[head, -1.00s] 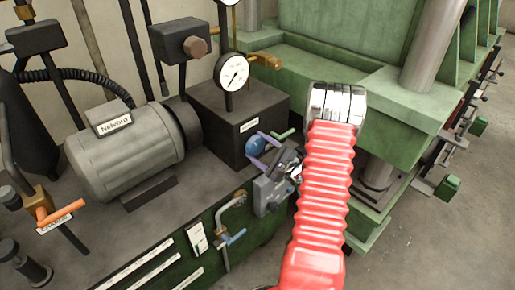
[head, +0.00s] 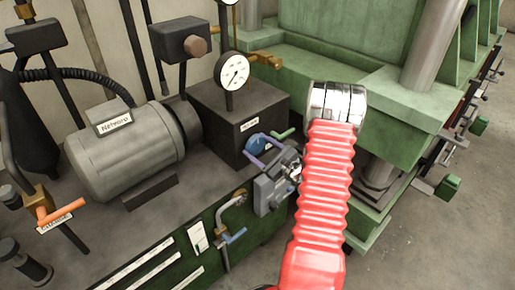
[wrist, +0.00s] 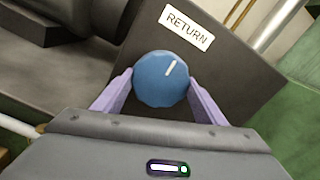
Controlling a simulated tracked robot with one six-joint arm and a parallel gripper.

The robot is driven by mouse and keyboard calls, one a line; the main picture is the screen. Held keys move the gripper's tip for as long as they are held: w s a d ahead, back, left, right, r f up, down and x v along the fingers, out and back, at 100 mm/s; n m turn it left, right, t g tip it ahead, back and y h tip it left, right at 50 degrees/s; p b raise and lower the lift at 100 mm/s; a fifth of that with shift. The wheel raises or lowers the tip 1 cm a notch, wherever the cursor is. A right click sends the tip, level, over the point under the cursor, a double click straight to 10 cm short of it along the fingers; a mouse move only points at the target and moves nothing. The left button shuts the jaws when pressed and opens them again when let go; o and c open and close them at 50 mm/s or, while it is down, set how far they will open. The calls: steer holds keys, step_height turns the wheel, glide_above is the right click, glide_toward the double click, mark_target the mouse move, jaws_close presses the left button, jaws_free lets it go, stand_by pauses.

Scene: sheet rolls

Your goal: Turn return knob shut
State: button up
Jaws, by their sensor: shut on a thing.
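The return knob is blue and many-sided, with a white pointer line. In the wrist view the knob (wrist: 160,80) sits between my two purple fingers, its line pointing up and slightly right. In the head view the knob (head: 255,143) shows small on the front of the dark box. My gripper (head: 268,146) is at the box front, shut on the knob, and it fills the lower wrist view (wrist: 160,92). A white RETURN label (wrist: 187,28) is on the box above the knob. The knob's lower edge is close to my gripper body.
A dark box (head: 215,105) carries a round gauge (head: 232,72). A grey motor (head: 125,150) stands to its left. A green press frame (head: 390,120) rises at right. A blue-handled valve (head: 233,236) and an orange-handled valve (head: 52,212) are lower left.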

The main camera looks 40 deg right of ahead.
steer(key=shift+s+f, duration=0.1)
steer(key=shift+f, duration=0.1)
steer(key=o, duration=1.1)
steer(key=shift+r, duration=0.15)
steer(key=shift+c, duration=0.2)
steer(key=s, duration=1.3)
steer(key=shift+s+d, duration=0.2)
steer(key=shift+s, duration=0.15)
